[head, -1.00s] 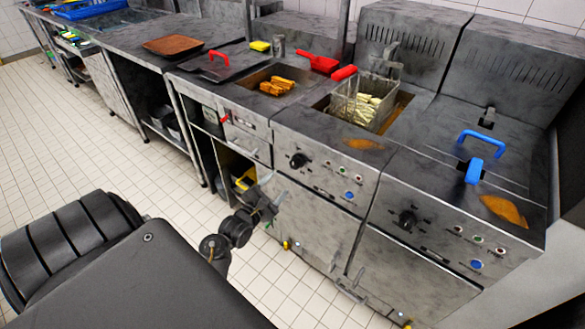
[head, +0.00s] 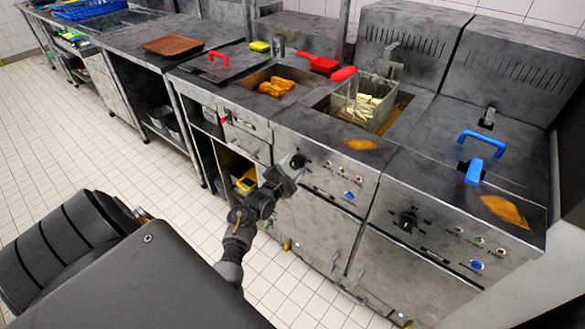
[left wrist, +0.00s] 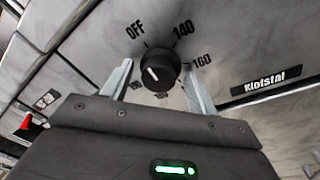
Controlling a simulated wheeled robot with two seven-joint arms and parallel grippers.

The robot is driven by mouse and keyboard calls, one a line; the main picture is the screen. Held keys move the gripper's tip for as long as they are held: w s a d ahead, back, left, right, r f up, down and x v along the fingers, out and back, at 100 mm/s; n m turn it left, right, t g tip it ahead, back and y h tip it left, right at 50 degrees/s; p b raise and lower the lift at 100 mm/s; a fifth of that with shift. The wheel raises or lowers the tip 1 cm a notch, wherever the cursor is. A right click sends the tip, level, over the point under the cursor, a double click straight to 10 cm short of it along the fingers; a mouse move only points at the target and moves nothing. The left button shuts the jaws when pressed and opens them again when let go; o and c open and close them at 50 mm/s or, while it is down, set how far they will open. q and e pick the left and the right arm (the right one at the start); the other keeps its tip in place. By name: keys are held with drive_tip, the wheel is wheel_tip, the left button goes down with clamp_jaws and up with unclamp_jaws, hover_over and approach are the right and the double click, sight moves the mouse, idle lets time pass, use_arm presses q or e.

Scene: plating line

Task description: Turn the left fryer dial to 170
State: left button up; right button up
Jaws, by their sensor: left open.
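The left fryer dial (head: 297,161) is a round black knob on the front panel of the fryer with the basket. In the left wrist view the dial (left wrist: 160,72) shows OFF, 140 and 160 printed around it; 170 cannot be read. My left gripper (head: 289,170) is at the dial in the head view. In the left wrist view the open gripper (left wrist: 160,65) has one finger on each side of the knob; contact cannot be told. My right gripper is not in view.
A fry basket (head: 357,105) sits in the left fryer's well. The right fryer has its own black dial (head: 407,219) and a lid with a blue handle (head: 483,141). A yellow item (head: 246,180) lies in the open cupboard left of the gripper. The tiled floor in front is clear.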

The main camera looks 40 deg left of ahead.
use_arm(q)
drive_tip(key=shift+r, duration=0.15)
drive_tip(key=c, duration=0.9)
drive_tip(key=shift+c, duration=0.2)
